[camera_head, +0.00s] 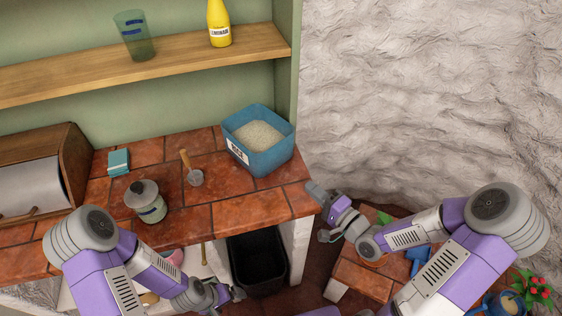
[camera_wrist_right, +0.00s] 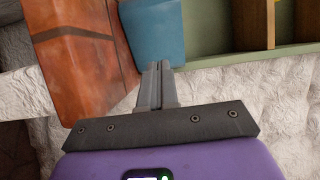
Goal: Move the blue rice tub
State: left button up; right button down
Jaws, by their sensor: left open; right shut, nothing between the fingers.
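The blue rice tub (camera_head: 262,158), filled with white rice and bearing a white label, stands on the tiled counter (camera_head: 240,212) near its right end, by the shelf's side wall. My right gripper (camera_head: 318,194) is shut and empty at the counter's front right corner, apart from the tub. In the right wrist view the tub (camera_wrist_right: 152,32) shows just beyond the closed fingertips (camera_wrist_right: 158,70). My left gripper (camera_head: 232,294) is open, low in front of the counter, below its edge and beside the black bin.
A wooden bread box (camera_head: 45,175) is further left. The black bin (camera_head: 257,262) sits below the counter. A rough white wall (camera_head: 430,90) bounds the right.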

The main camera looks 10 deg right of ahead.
aim_at(275, 157)
jog(key=w+b, duration=0.1)
jog(key=b, duration=0.1)
jog(key=a+b, duration=0.1)
jog(key=b, duration=0.1)
jog(key=shift+w+f, duration=0.35)
jog(key=shift+w, duration=0.05)
pick_arm(q)
notch_tip(275, 157, down, 8)
jog(key=b, duration=0.3)
jog(key=shift+w, duration=0.15)
pick_arm(e)
jog(key=x, duration=1.1)
jog(key=shift+w+a+r, duration=0.15)
jog(key=shift+w+r, duration=0.1)
jog(key=shift+w, duration=0.05)
